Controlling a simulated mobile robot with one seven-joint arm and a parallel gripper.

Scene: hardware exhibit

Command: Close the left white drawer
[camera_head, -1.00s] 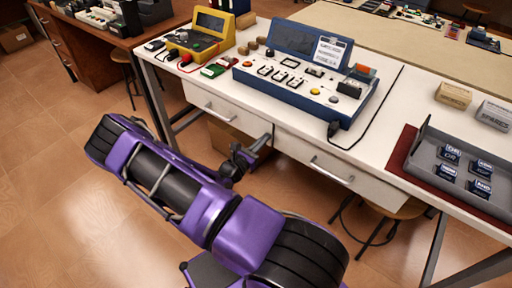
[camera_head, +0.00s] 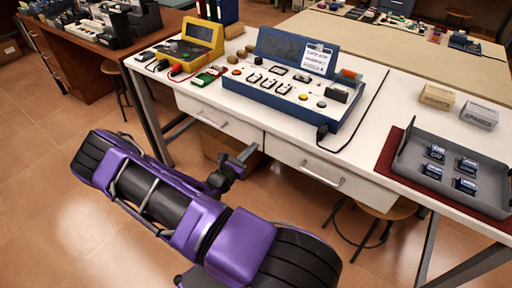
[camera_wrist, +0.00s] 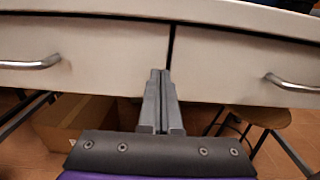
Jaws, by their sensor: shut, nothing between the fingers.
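The left white drawer (camera_head: 222,118) is under the white bench top, with a metal bar handle (camera_head: 210,112). In the wrist view its front (camera_wrist: 90,65) fills the upper left, handle (camera_wrist: 32,63) at the far left. Its front looks nearly level with the neighbouring drawer; I cannot tell any small gap behind it. My gripper (camera_head: 250,151) is shut and empty, at the lower right corner of the left drawer, by the seam between the drawers. In the wrist view the fingertips (camera_wrist: 158,75) overlap that corner; contact cannot be told.
The right white drawer (camera_head: 295,165) sits beside it, with its own handle (camera_head: 323,173). A stool (camera_head: 385,208) and a cardboard box (camera_wrist: 75,118) are under the bench. A blue console (camera_head: 290,80), yellow device (camera_head: 195,42) and grey tray (camera_head: 405,165) stand on top.

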